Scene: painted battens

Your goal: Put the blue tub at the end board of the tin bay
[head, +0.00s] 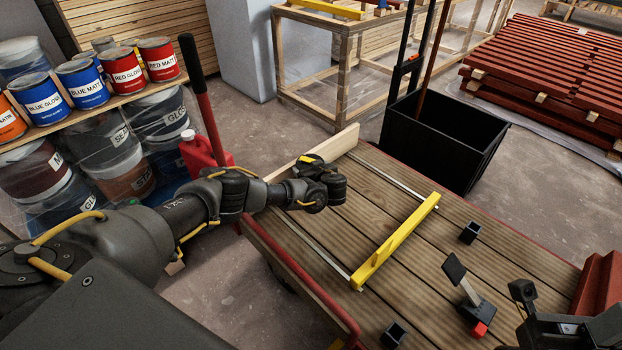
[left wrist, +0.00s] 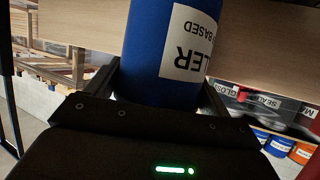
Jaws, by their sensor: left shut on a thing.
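The blue tub (left wrist: 160,55) has a white label and stands between the jaws of my left gripper (left wrist: 158,88) in the left wrist view. In the head view my left gripper (head: 335,188) is over the wooden cart top, and the tub is hidden there. The pale end board (head: 335,146) stands at the far left end of the tin bay (head: 345,225). The board also shows behind the tub in the left wrist view (left wrist: 75,28); I cannot tell if they touch. My right gripper (head: 545,318) is partly in view at the lower right; its jaws are unclear.
Small black holders (head: 470,232) and a black stand with a tilted plate (head: 470,290) are on the cart. A black bin (head: 445,135) stands behind. Paint tins (head: 82,83) fill the left shelf.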

